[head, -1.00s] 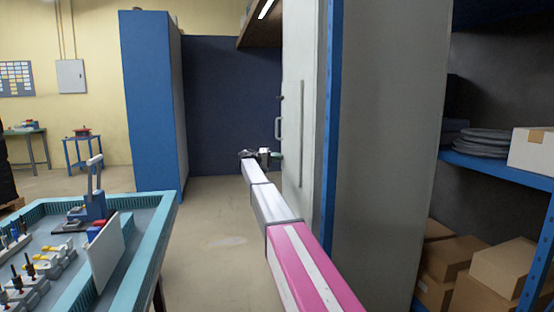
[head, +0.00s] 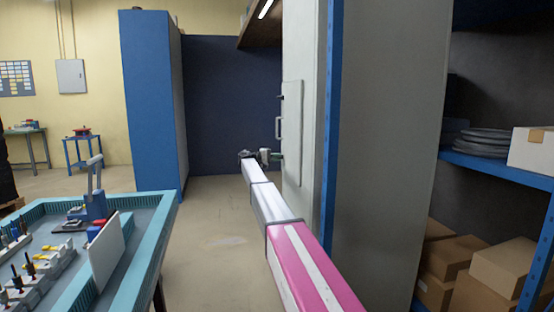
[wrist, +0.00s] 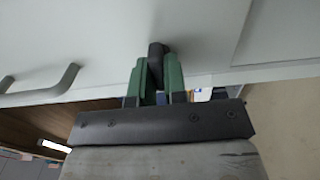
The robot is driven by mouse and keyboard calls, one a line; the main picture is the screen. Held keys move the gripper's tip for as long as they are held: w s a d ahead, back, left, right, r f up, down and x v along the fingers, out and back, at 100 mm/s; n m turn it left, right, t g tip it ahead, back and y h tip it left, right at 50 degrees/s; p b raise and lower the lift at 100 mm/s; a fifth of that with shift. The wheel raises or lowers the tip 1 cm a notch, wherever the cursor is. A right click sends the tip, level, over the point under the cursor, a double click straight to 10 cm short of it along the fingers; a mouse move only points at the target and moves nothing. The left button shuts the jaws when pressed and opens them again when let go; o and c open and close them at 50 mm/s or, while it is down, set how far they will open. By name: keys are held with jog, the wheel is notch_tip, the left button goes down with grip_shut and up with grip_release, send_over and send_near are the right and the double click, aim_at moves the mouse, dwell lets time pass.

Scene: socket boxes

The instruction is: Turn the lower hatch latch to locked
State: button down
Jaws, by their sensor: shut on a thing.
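The hatch (head: 293,150) is a pale panel on the side of the tall grey cabinet, seen at a steep angle in the head view. It has a bar handle (head: 278,128) and a small dark upper latch (head: 281,97). My gripper (head: 274,157) is at the hatch's lower part, below the handle. In the wrist view, my gripper's green fingers (wrist: 158,80) are shut on the dark lower latch (wrist: 156,50) at the panel face. The fingers hide part of the latch, and I cannot tell its exact angle. The handle also shows in the wrist view (wrist: 42,84).
A teal-edged workbench (head: 140,255) with fixtures stands at the left. A blue cabinet (head: 150,100) stands behind. Blue shelving (head: 500,172) with boxes is at the right. The floor (head: 218,235) between bench and grey cabinet is clear.

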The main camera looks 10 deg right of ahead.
jog(key=c, duration=1.2)
grip_release()
jog(key=shift+o, duration=0.2)
jog(key=shift+a, duration=0.15)
jog(key=a, duration=1)
jog(key=shift+a, duration=0.3)
jog(key=s+d+f+n+y, duration=0.3)
jog(key=s+f+y, duration=0.6)
jog(key=s+f, duration=1.95)
jog(key=s+a+f+m+y, duration=0.1)
jog(key=s+a+f+y, duration=0.1)
jog(key=s, duration=0.8)
jog(key=s+a+f+m+y, duration=0.1)
jog(key=s+f+y, duration=0.3)
jog(key=s, duration=0.5)
jog(key=s+a+f+m+y, duration=0.1)
jog(key=s+a+f+y, duration=0.2)
jog(key=s+f, duration=0.3)
jog(key=s+a, duration=0.1)
jog(key=s, duration=0.3)
jog(key=shift+s+f, duration=0.3)
jog(key=shift+f, duration=0.05)
